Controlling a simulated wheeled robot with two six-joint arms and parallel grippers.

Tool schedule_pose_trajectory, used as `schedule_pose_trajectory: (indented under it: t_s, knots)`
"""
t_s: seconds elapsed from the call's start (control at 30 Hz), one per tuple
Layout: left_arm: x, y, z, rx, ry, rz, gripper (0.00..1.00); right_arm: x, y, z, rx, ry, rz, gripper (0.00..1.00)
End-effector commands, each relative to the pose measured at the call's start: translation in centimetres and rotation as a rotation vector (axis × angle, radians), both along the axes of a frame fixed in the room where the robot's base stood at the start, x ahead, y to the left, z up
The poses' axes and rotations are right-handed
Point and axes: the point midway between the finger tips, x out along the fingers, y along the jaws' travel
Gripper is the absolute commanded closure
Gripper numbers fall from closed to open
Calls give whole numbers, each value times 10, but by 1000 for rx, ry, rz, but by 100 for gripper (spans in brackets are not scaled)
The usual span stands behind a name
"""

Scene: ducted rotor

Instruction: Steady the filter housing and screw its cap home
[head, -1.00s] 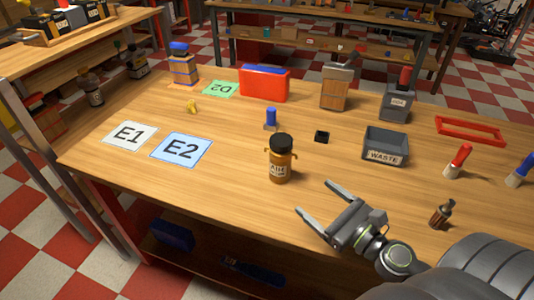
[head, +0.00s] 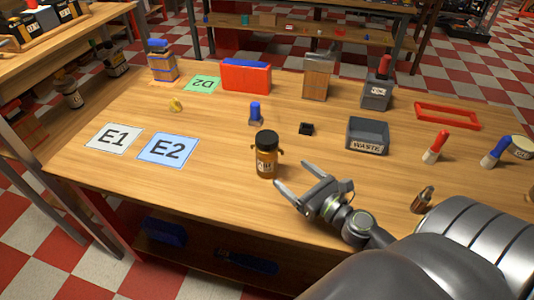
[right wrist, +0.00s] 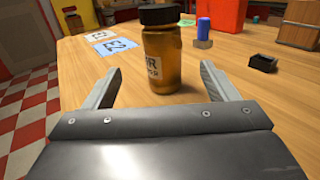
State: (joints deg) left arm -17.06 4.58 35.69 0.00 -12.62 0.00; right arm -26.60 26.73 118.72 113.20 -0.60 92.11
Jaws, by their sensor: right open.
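The filter housing (head: 266,162) is an amber-brown jar with a pale label, standing upright near the front edge of the table. Its black cap (head: 266,139) sits on top; I cannot tell how tightly. My right gripper (head: 298,177) is open and empty, just right of the housing with its fingers pointing towards it. In the right wrist view the housing (right wrist: 163,58) stands ahead, in the gap between the two fingers and beyond their tips, with the cap (right wrist: 160,15) at the top edge. My left gripper is not in view.
Mats E1 (head: 113,137) and E2 (head: 168,149) lie left of the housing. A blue-topped piece (head: 255,113) and a small black block (head: 306,129) stand behind it. A grey waste bin (head: 367,136) and a red-handled brush (head: 436,147) stand to the right.

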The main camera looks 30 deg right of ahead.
Motion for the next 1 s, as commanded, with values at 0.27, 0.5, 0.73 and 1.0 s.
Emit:
schedule_pose_trajectory:
  t_s: [0.27,0.5,0.73,1.0]
  knots:
    - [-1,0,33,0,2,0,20,50,6,5,3,-2,0,20]
    - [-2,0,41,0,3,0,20,79,10,1,0,0,1,20]
    - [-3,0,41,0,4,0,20,82,10,-1,-1,1,1,20]
    - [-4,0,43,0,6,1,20,91,10,1,0,-1,1,20]
